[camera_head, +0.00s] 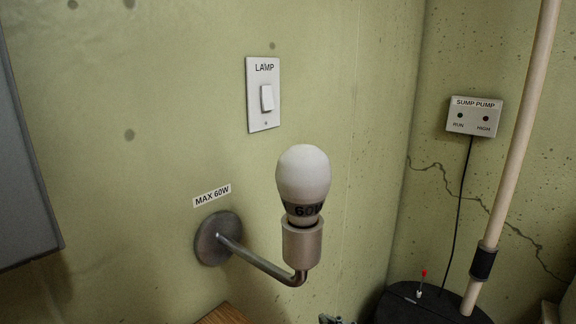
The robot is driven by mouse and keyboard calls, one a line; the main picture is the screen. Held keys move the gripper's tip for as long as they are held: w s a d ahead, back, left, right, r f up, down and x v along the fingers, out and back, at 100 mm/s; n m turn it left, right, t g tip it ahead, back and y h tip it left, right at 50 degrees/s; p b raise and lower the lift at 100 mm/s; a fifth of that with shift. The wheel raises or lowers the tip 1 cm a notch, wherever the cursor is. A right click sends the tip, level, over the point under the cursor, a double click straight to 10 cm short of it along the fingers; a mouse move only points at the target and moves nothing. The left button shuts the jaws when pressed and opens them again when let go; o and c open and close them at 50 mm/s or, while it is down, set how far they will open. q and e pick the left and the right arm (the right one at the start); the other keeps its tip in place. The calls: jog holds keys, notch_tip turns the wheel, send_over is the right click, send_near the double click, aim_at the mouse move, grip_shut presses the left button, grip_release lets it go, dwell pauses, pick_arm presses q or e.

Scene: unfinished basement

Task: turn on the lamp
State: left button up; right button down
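The lamp is a wall arm with a metal socket (302,245) that points up. A white bulb (303,175) marked 60W stands upright in the socket and looks unlit. The round wall plate (212,240) of the lamp is fixed to the green wall. A white switch plate labelled LAMP (263,118) is on the wall above and left of the bulb, with a rocker switch (267,98). At the bottom edge a small grey tip (337,320) shows, probably of my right gripper, below the socket and apart from it. Its fingers are mostly cut off. My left gripper is not in view.
A sump pump box (474,116) is on the right wall with a cable down to a black lid (430,305). A pale pipe (512,150) rises from the lid. A grey cabinet (25,170) is at the left edge. A wooden edge (228,315) shows below.

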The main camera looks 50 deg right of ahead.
notch_tip(320, 180, up, 36)
jog(key=s+a+n+t+y+p, duration=0.1)
jog(key=t+y+p, duration=0.3)
jog(key=t, duration=0.4)
jog(key=shift+s+f+t+p, duration=0.15)
jog(key=shift+s+t+p, duration=0.3)
jog(key=shift+p, duration=0.45)
jog(key=shift+w, duration=0.1)
jog(key=p, duration=0.3)
send_near(270, 89)
notch_tip(270, 89, up, 4)
jog(key=w, duration=0.3)
jog(key=shift+w+a+f, duration=0.25)
jog(key=shift+w+f, duration=0.1)
jog(key=shift+w, duration=0.05)
